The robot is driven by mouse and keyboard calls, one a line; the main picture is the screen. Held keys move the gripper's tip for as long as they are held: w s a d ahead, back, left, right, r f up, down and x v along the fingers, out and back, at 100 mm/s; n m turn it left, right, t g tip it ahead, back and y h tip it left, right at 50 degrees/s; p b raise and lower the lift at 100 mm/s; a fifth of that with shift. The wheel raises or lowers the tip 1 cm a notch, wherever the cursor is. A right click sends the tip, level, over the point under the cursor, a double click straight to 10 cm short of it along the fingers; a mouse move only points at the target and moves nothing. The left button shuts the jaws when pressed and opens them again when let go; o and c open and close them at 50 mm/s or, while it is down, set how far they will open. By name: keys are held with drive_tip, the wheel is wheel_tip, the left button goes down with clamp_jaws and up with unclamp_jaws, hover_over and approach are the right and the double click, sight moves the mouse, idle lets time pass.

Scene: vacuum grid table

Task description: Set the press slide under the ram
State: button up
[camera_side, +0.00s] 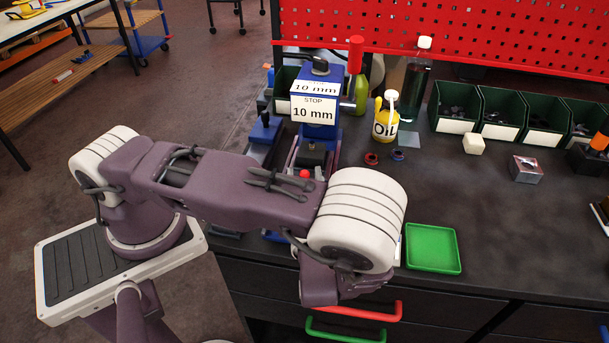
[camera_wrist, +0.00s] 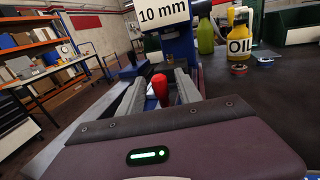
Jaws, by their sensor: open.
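The press (camera_side: 318,98) is blue, carries "STOP 10 mm" labels and stands at the table's left part; its lower front shows in the wrist view (camera_wrist: 180,45). The press slide's red knob (camera_side: 304,174) stands in front of the press, just behind my arm. In the wrist view the red knob (camera_wrist: 160,88) stands upright between the two grey fingers of my gripper (camera_wrist: 158,92). The fingers are apart, with a gap visible beside the knob. My arm hides the gripper and most of the slide in the side view. The ram's underside cannot be made out.
Green bins (camera_side: 500,112) line the back. A green tray (camera_side: 433,249) sits at the front edge. The table's middle right is mostly clear.

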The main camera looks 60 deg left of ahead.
drive_tip(key=shift+w+a, duration=0.2)
drive_tip(key=shift+a, duration=0.15)
clamp_jaws()
idle(1.2)
